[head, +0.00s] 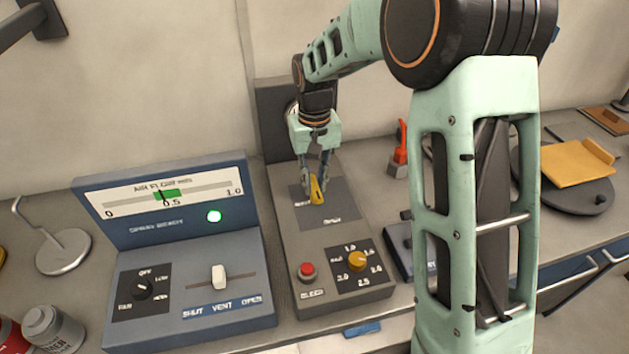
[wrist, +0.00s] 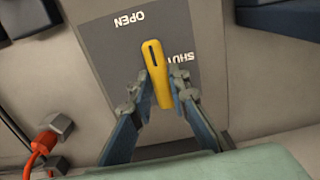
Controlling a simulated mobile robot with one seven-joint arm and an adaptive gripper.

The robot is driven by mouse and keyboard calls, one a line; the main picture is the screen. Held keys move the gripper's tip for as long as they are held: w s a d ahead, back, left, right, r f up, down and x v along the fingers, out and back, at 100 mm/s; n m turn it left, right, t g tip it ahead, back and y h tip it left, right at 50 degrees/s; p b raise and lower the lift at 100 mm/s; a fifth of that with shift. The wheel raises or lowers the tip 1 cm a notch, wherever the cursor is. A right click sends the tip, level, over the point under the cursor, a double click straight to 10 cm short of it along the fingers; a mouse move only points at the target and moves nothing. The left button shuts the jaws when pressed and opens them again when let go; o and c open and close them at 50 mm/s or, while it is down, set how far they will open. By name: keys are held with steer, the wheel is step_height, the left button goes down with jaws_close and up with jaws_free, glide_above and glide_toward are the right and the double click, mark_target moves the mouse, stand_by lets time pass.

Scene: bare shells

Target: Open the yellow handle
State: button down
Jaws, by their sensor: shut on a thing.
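The yellow handle (head: 317,190) sits on a dark label plate (head: 325,210) on the grey panel in the head view. In the wrist view the yellow handle (wrist: 157,72) has a dark slot along its top. My gripper (head: 318,180) reaches down over the handle from above. In the wrist view my gripper (wrist: 162,85) has a finger on each side of the handle and is shut on it. The handle's base is hidden.
The grey panel (head: 290,240) also carries a red BLEED button (head: 307,270) and an orange dial (head: 357,261). A red-handled part (head: 401,150) stands to the right, and in the wrist view (wrist: 42,145) at lower left.

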mark_target(315, 186)
steer(key=c, duration=1.8)
jaws_free()
steer(key=shift+c, duration=0.2)
steer(key=shift+r, duration=0.15)
step_height(315, 186, up, 12)
steer(key=shift+d, duration=0.1)
